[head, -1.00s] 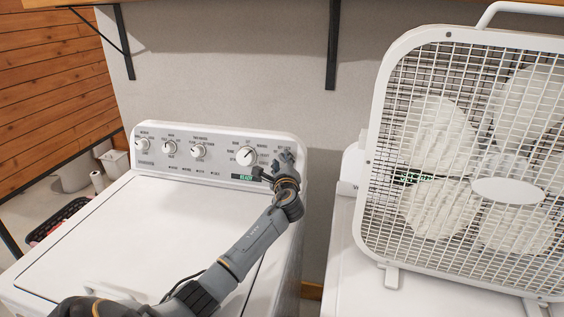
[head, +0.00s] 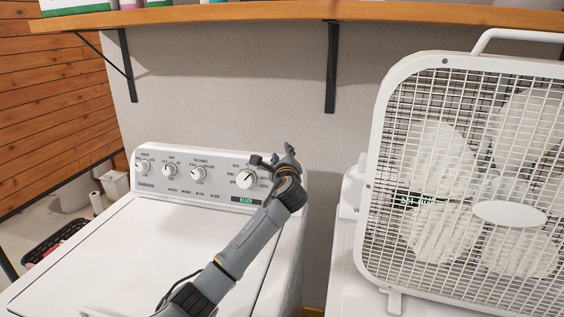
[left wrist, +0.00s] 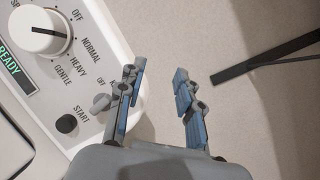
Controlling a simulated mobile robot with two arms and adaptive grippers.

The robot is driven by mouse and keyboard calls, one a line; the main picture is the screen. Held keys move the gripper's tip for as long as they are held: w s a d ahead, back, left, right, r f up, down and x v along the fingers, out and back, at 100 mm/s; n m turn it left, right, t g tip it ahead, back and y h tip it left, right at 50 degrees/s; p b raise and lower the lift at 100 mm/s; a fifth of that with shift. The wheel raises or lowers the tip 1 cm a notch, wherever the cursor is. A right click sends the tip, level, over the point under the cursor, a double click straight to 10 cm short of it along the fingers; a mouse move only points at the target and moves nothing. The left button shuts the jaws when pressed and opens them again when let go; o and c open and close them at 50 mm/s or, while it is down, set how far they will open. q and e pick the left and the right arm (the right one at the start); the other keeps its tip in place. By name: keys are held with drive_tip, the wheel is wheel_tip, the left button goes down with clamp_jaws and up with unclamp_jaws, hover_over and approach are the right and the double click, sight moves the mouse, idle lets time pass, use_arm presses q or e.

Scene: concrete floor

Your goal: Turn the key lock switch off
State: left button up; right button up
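The key lock switch seems to be the small grey knob (left wrist: 101,103) by a partly covered "OFF" label in the left wrist view. It sits at the right end of the washer's control panel (head: 222,183). My left gripper (head: 273,157) is open and empty, in front of the panel's right end, and covers the switch in the head view. In the left wrist view the gripper (left wrist: 160,72) has its left finger beside the knob, partly over it; contact cannot be told. The right finger is over the wall. My right gripper is not in view.
The large white dial (left wrist: 38,30) and the black start button (left wrist: 66,124) are close by on the panel. A green READY display (head: 246,199) is lit. A box fan (head: 470,180) stands to the right. A wooden shelf (head: 230,15) hangs above on brackets.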

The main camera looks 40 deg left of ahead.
use_arm(q)
drive_tip(key=s+d+f+m+t+h, duration=0.25)
drive_tip(key=s+d+f+m, duration=0.45)
drive_tip(key=s+f+m, duration=0.4)
drive_tip(key=w+a, duration=0.2)
drive_tip(key=w, duration=0.1)
drive_tip(key=w+a+n+p, duration=0.1)
drive_tip(key=w+a, duration=0.2)
drive_tip(key=w, duration=0.1)
drive_tip(key=w+a+r+n+p, duration=0.1)
drive_tip(key=w+a, duration=0.1)
drive_tip(key=w, duration=0.2)
drive_tip(key=shift+a+h, duration=0.15)
drive_tip(key=shift+h, duration=0.2)
drive_tip(key=shift+s, duration=0.1)
clamp_jaws()
